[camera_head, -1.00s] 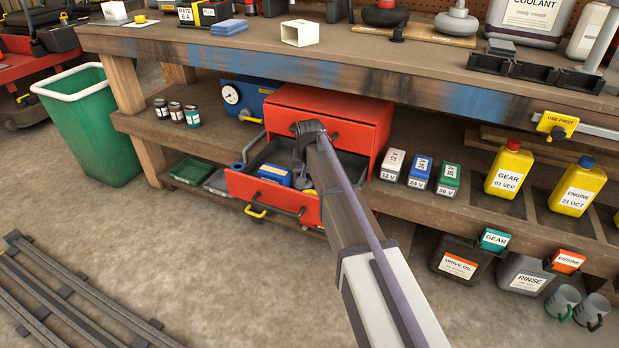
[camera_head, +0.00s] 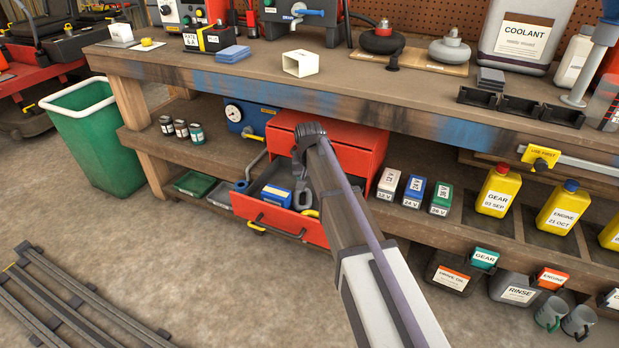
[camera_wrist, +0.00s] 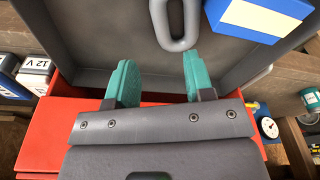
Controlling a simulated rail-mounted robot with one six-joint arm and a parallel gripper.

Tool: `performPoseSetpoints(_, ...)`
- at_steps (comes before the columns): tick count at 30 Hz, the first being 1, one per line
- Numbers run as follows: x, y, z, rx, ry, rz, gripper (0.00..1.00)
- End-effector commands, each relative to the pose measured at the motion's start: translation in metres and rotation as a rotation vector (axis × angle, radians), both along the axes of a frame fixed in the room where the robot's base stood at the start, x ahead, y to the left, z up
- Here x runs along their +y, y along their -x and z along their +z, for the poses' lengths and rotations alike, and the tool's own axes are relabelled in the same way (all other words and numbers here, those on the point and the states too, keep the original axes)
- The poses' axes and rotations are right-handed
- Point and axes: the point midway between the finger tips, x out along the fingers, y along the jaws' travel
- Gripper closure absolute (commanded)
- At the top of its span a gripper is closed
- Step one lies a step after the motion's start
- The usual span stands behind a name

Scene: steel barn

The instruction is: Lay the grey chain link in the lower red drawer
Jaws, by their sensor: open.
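The lower red drawer (camera_head: 280,225) is pulled open under the bench; its grey floor fills much of the wrist view (camera_wrist: 75,40). The grey chain link (camera_wrist: 175,22) is inside the drawer beside a blue box (camera_wrist: 250,18), apparently lying on the floor; its top end is cut off by the frame. In the head view the link (camera_head: 303,198) shows just below my gripper. My gripper (camera_wrist: 157,80) is open and empty, its teal fingers apart, above the drawer and clear of the link. The head view hides its fingertips behind my arm.
The red cabinet's upper drawer (camera_head: 350,160) is shut, directly behind the open one. Labelled batteries (camera_head: 414,190) stand to its right on the shelf. A blue gauge unit (camera_head: 245,118) and green tray (camera_head: 194,184) are to the left. The bench edge (camera_head: 300,95) overhangs the cabinet.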

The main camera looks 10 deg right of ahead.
Motion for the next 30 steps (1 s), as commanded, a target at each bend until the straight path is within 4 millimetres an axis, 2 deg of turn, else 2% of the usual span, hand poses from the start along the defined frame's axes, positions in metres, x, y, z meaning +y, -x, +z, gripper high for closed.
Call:
performPoseSetpoints(1, 0.0, 0.002, 0.025, 0.0, 0.0, 0.0, 0.52)
performPoseSetpoints(3, 0.001, 0.004, 0.036, 0.0, 0.0, 0.0, 0.52)
performPoseSetpoints(9, 0.001, 0.006, 0.04, 0.0, 0.0, 0.0, 0.52)
performPoseSetpoints(11, 0.001, 0.018, 0.038, 0.005, 0.0, 0.007, 0.52)
performPoseSetpoints(14, -0.001, 0.085, 0.037, 0.036, 0.0, 0.054, 0.52)
performPoseSetpoints(15, -0.002, 0.124, 0.037, 0.055, -0.002, 0.084, 0.52)
performPoseSetpoints(18, -0.003, 0.215, 0.036, 0.104, -0.008, 0.163, 0.52)
performPoseSetpoints(21, -0.003, 0.271, 0.036, 0.137, -0.014, 0.223, 0.52)
performPoseSetpoints(24, -0.003, 0.286, 0.036, 0.151, -0.017, 0.246, 0.52)
performPoseSetpoints(30, -0.003, 0.282, 0.036, 0.151, -0.017, 0.246, 0.52)
